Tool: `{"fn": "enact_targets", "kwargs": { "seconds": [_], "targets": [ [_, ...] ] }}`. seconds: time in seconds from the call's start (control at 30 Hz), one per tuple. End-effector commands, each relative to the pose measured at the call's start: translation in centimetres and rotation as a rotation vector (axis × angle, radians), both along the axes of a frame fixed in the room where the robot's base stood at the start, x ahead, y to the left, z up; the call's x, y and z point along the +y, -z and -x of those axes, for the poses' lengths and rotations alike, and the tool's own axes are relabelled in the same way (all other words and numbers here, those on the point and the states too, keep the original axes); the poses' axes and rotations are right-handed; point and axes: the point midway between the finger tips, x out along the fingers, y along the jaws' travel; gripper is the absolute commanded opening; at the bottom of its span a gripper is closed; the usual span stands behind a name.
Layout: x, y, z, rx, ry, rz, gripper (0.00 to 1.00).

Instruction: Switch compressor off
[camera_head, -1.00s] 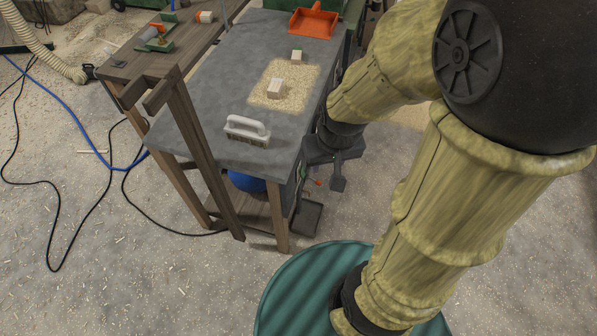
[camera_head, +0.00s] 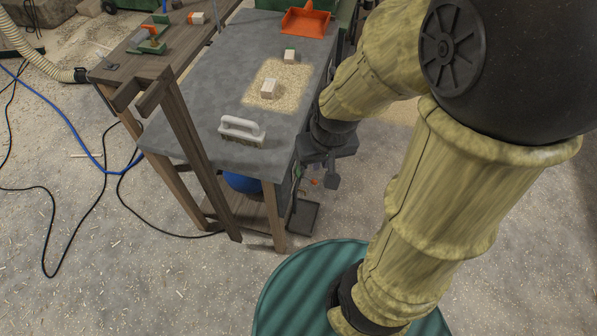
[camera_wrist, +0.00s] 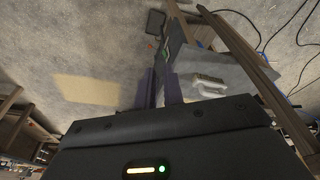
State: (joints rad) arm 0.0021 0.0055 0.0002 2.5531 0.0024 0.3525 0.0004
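A rounded blue body (camera_head: 242,182), probably the compressor, sits under the grey-topped workbench (camera_head: 190,115), mostly hidden by the top and legs. Small red and green parts (camera_head: 314,181) show beside the bench's right side; I cannot tell whether they include the switch or how it is set. My gripper (camera_head: 320,176) hangs beside the right side of the bench, below the top, close to these parts. In the wrist view its two fingers (camera_wrist: 160,88) stand apart with a gap, and I see nothing held.
A white-handled brush (camera_head: 242,130), wood blocks (camera_head: 269,88) on sawdust and an orange dustpan (camera_head: 306,22) lie on the bench top. A dark pedal-like plate (camera_head: 303,217) is on the floor. A blue hose (camera_head: 75,137) and black cables lie left.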

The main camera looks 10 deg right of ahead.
Motion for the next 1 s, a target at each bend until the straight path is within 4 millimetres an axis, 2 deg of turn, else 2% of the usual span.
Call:
{"fn": "enact_targets", "kwargs": {
  "seconds": [0.17,0.47,0.77,1.0],
  "targets": [
    [-0.4,2.5,-1.9,0.015,0.038,-0.012,0.00],
    [-2.1,9.4,-8.1,0.061,0.163,-0.062,0.00],
    [-4.2,17.2,-14.1,0.106,0.289,-0.126,0.00],
    [-6.3,24.2,-18.4,0.140,0.387,-0.185,0.00]
  ]
}}
